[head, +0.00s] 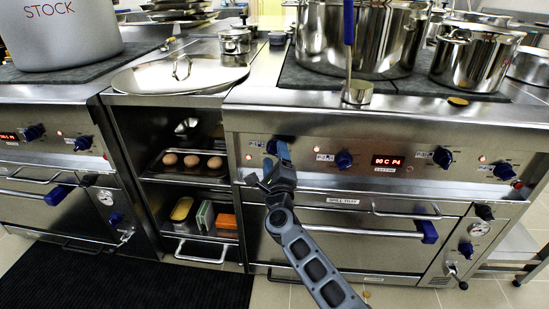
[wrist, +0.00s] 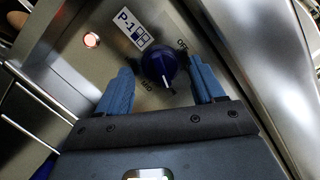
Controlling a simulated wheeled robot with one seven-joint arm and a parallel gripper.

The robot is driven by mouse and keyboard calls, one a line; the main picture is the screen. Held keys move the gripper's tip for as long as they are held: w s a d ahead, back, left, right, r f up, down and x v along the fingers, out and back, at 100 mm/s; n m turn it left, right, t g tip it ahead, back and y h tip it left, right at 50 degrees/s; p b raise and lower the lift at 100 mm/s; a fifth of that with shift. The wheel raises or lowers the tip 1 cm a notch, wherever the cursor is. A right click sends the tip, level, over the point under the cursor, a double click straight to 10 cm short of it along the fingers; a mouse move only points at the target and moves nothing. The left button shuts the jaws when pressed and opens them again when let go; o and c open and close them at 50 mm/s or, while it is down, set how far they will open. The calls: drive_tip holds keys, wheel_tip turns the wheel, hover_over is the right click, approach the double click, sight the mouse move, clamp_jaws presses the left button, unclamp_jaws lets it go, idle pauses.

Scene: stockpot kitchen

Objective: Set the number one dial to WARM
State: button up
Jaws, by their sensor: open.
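The number one dial (wrist: 160,70) is a dark blue knob with a white pointer line. It sits beside a "P-1" label (wrist: 132,28) on the steel panel. In the wrist view its pointer is toward the bottom, slightly right. My gripper (wrist: 162,84) is open, with one blue finger on each side of the dial and small gaps visible. In the head view my gripper (head: 280,156) is at the panel and largely covers this dial.
More blue dials (head: 344,160) (head: 442,157) lie to the right along the panel, with a red display (head: 387,161) between them. An oven handle (head: 345,230) runs below. A ladle (head: 357,92) and pots (head: 475,60) stand above. An egg tray (head: 190,176) sits in the left shelf.

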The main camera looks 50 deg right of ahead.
drive_tip(key=shift+w+d+r, duration=0.1)
drive_tip(key=shift+w+d, duration=0.2)
drive_tip(key=shift+c, duration=0.3)
drive_tip(key=c, duration=1)
drive_tip(key=shift+r+p, duration=0.1)
drive_tip(key=shift+p, duration=0.3)
